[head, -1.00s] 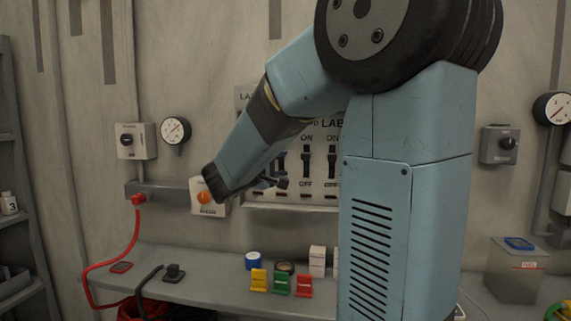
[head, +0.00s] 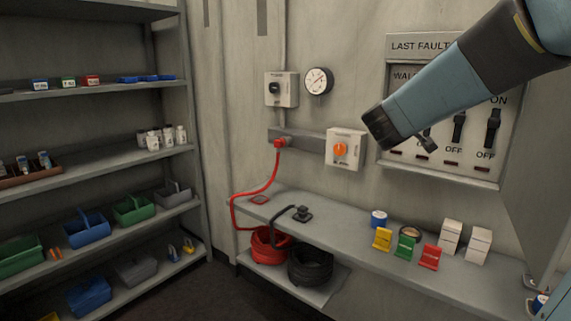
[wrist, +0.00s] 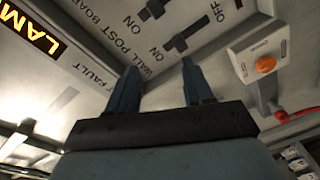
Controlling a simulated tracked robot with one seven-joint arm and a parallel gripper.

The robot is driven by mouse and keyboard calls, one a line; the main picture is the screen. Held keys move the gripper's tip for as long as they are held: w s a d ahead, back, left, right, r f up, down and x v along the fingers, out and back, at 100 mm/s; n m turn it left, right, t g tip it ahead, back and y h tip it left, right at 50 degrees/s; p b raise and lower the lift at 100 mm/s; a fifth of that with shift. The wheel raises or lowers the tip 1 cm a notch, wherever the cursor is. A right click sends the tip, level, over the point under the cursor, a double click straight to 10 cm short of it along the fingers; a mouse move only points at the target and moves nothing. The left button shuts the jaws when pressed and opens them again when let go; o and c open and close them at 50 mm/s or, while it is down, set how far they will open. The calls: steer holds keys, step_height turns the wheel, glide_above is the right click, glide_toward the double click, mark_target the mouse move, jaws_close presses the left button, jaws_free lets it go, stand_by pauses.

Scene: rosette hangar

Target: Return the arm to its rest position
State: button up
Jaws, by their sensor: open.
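My blue arm reaches in from the upper right in the head view and slopes down to the left, in front of the wall switch board (head: 440,165). Its dark lower end shows beside the orange-knob switch box (head: 345,148). The fingers are hard to make out there. In the wrist view my gripper (wrist: 160,88) has its two blue fingers apart with nothing between them. Beyond the fingers are the board (wrist: 165,60) with its ON/OFF levers and, to the right, the orange-knob box (wrist: 262,62). The rest of my arm is out of view.
A narrow bench (head: 345,235) below the board carries yellow, green and red holders, white boxes and a blue roll. Red cable (head: 268,250) and black cable (head: 310,265) coils sit below. Shelving (head: 100,165) with bins fills the left. A gauge (head: 318,80) hangs on the wall.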

steer(key=s+a+f+y, duration=0.3)
steer(key=s+a+y, duration=0.5)
steer(key=a+y, duration=0.25)
steer(key=s+d+f+m+g, duration=0.1)
steer(key=s+f+m+g, duration=0.2)
steer(key=s, duration=0.7)
steer(key=s+d+f+m+g, duration=0.1)
steer(key=s+f+m+g, duration=0.2)
steer(key=s+f+g, duration=0.3)
steer(key=s+f, duration=0.1)
steer(key=s, duration=0.3)
steer(key=shift+d+f+h, duration=0.3)
steer(key=shift+h, duration=0.05)
steer(key=shift+c, duration=0.4)
steer(key=shift+c, duration=0.4)
